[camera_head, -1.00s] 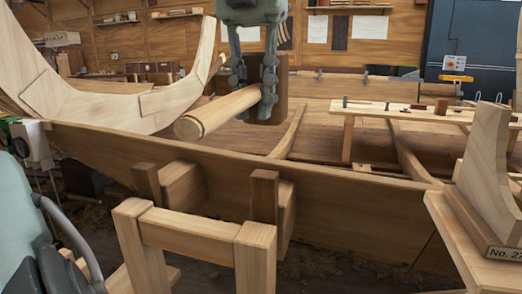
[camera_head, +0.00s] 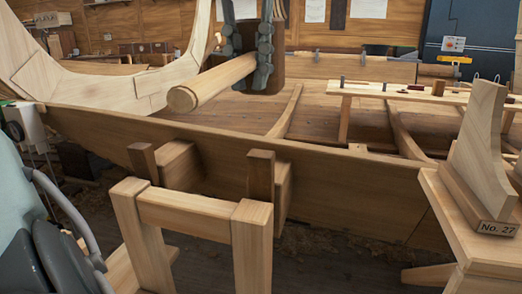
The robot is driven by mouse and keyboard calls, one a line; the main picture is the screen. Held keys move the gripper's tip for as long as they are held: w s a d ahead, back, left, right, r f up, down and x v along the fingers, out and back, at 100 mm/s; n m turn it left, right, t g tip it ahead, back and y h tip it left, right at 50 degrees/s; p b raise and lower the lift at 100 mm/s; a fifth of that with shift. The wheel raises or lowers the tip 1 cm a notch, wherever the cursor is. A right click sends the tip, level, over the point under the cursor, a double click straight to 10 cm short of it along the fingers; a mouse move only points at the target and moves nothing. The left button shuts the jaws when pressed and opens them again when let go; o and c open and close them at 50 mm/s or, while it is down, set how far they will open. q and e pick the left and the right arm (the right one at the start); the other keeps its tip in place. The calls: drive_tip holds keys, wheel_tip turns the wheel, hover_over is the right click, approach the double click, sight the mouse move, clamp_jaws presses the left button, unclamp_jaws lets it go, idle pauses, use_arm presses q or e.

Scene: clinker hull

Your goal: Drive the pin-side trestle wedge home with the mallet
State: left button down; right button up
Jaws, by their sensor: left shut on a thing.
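My left gripper (camera_head: 250,68) comes down from the top of the head view and is shut on the mallet. The mallet's thick, pale round handle (camera_head: 210,84) points down-left towards me, and its dark block head (camera_head: 263,78) is partly hidden behind the fingers. The mallet is apart from the trestle in the picture, above the hull plank's edge. The pale trestle (camera_head: 188,210) stands in front. I cannot tell which is pin-side. My right gripper is not in view.
The long hull plank (camera_head: 345,190) runs across behind the trestle. A curved pale frame (camera_head: 110,90) rises at the back left. A stand with a "No. 27" plate (camera_head: 496,228) is at the right. A tool bench (camera_head: 400,95) stands farther back.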

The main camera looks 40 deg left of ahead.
use_arm(q)
drive_tip(key=shift+a+f, duration=0.2)
drive_tip(key=shift+f, duration=0.25)
drive_tip(key=shift+d, duration=0.1)
drive_tip(key=shift+s, duration=0.1)
